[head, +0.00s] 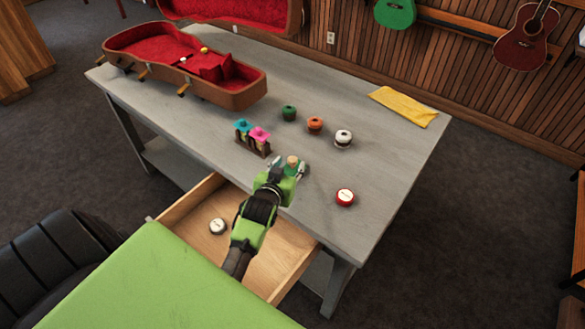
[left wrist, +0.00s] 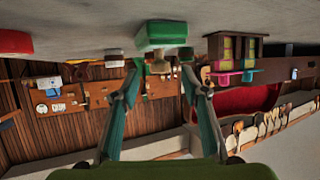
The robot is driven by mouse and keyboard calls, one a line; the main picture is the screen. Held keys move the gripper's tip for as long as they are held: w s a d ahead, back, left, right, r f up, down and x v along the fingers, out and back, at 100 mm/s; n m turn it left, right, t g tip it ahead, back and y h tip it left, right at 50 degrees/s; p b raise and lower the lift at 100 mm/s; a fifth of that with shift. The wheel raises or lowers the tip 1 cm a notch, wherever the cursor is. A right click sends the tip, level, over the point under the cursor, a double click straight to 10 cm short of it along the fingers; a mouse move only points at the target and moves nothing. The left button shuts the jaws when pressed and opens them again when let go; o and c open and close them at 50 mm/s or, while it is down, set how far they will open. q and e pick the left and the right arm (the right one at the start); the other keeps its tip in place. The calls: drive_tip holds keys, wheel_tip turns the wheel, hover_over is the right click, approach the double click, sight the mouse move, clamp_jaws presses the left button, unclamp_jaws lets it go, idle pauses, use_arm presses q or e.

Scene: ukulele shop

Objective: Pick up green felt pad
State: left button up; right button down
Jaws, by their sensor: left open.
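The green felt pad (left wrist: 163,36) stands on the grey table, straight ahead between my left fingers in the left wrist view, where the scene appears upside down. In the head view its tan knob (head: 292,160) shows just beyond my left gripper (head: 288,167), which partly hides the green part. My left gripper also shows in the left wrist view (left wrist: 160,80), with its fingers spread apart and nothing held. Whether the fingers touch the pad cannot be told. My right gripper is out of view.
A rack (head: 252,144) with teal and pink tops stands left of the pad. An open drawer (head: 180,208) lies below. A red-lined case (head: 240,92) sits back left.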

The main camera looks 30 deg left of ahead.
sight(292, 160)
use_arm(q)
drive_tip(key=shift+r+p+x, duration=0.2)
drive_tip(key=shift+p+x, duration=0.2)
drive_tip(key=shift+x, duration=1.95)
clamp_jaws()
